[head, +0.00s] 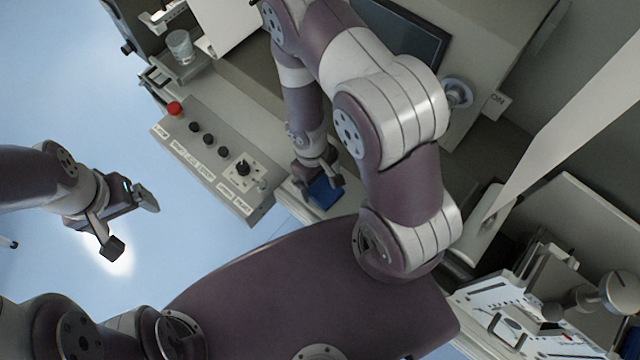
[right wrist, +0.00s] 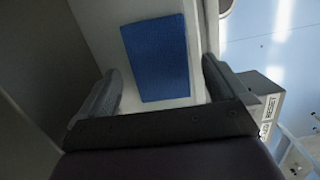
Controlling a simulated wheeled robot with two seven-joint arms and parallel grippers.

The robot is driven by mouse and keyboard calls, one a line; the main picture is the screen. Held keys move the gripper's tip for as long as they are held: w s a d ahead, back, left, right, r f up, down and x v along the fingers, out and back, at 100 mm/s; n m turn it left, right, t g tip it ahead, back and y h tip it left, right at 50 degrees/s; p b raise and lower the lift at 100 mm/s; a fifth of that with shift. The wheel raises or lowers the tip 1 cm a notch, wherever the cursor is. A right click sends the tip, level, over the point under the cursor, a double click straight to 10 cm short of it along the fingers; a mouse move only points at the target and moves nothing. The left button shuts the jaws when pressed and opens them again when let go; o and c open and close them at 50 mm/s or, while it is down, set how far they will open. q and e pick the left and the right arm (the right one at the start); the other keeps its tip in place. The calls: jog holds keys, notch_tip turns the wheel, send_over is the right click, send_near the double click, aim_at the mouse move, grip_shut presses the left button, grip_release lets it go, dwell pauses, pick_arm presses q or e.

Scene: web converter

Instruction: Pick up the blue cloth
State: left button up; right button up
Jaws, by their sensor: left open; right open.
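The blue cloth (head: 322,194) lies flat on a light ledge (head: 292,193) just right of the control panel in the head view. In the right wrist view the blue cloth (right wrist: 157,58) is a flat rectangle on the pale surface. My right gripper (head: 318,180) is open over the cloth, and part of the cloth is hidden behind it. In the right wrist view its two fingers (right wrist: 163,88) stand apart, with the cloth between and beyond them. I cannot tell whether they touch it. My left gripper (head: 131,222) is open and empty over the floor at the left.
A control panel (head: 222,163) with black knobs and a red button (head: 174,109) stands left of the cloth. A clear cup (head: 180,46) is at the upper left. A dark screen (head: 398,30) and a grey wall bound the back. The floor at left is free.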

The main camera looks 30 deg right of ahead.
aim_at(320, 186)
jog(key=shift+s+a+f, duration=0.1)
jog(key=shift+s+f, duration=0.05)
jog(key=shift+f, duration=0.5)
jog(key=shift+s+f, duration=0.1)
jog(key=shift+d, duration=0.25)
jog(key=c, duration=1)
jog(key=shift+a, duration=0.15)
jog(key=shift+c, duration=0.3)
jog(key=shift+r, duration=0.4)
notch_tip(320, 186, up, 9)
jog(key=p, duration=0.1)
jog(key=shift+p, duration=0.35)
